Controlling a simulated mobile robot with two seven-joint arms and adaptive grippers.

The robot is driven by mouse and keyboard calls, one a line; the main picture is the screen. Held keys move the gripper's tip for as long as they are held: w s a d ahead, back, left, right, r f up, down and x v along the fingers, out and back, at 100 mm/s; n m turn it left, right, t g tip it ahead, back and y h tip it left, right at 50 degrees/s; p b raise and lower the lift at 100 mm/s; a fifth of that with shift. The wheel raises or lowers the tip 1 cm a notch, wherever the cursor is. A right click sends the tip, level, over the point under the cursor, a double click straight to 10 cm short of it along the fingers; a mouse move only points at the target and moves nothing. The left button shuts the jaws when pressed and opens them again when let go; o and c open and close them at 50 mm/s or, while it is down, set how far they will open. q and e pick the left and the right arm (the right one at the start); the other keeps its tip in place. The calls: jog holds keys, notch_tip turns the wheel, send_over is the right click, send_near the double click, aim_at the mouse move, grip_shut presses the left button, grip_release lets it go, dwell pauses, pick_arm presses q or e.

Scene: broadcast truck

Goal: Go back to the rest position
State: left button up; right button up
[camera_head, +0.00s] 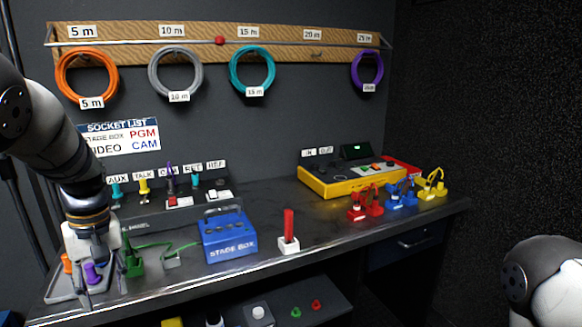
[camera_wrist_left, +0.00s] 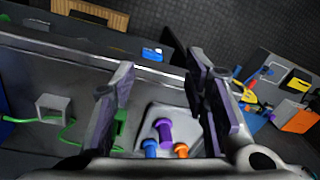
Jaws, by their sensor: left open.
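My left gripper (camera_head: 97,272) is open at the lower left, over the left end of the bench. In the left wrist view its two fingers (camera_wrist_left: 158,95) stand apart with nothing gripped between them. A grey tray (camera_head: 64,290) lies below and beyond it, with an orange plug (camera_head: 67,263) and a purple plug (camera_head: 91,272) on it. Both plugs also show in the wrist view, the purple one (camera_wrist_left: 163,131) and an orange one (camera_wrist_left: 150,149). A green plug (camera_head: 133,262) with a green cable stands just right of the gripper. My right gripper is out of view; only part of that arm shows.
A blue stage box (camera_head: 229,240), a white block with a red post (camera_head: 289,240), a yellow console (camera_head: 350,181) and coloured connectors (camera_head: 401,195) stand along the bench. Coiled cables (camera_head: 176,73) hang on the wall rack. A lower shelf (camera_head: 275,305) holds small items.

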pick_arm(q)
jog(key=s+d+f+m+g, duration=0.1)
jog(key=s+d+f+m, duration=0.2)
jog(key=s+f, duration=0.7)
jog(key=s+d+f+m, duration=0.25)
jog(key=s+f, duration=0.55)
jog(key=f, duration=0.4)
jog(key=s+d+m, duration=0.2)
jog(key=s+d, duration=0.3)
jog(key=s, duration=0.3)
jog(key=s+d+f+m, duration=0.1)
jog(key=s+d, duration=0.4)
jog(key=s, duration=0.3)
jog(key=shift+s+f+m+h, duration=0.3)
jog(key=shift+m+h, duration=0.05)
jog(key=shift+h, duration=0.05)
jog(key=shift+a, duration=0.1)
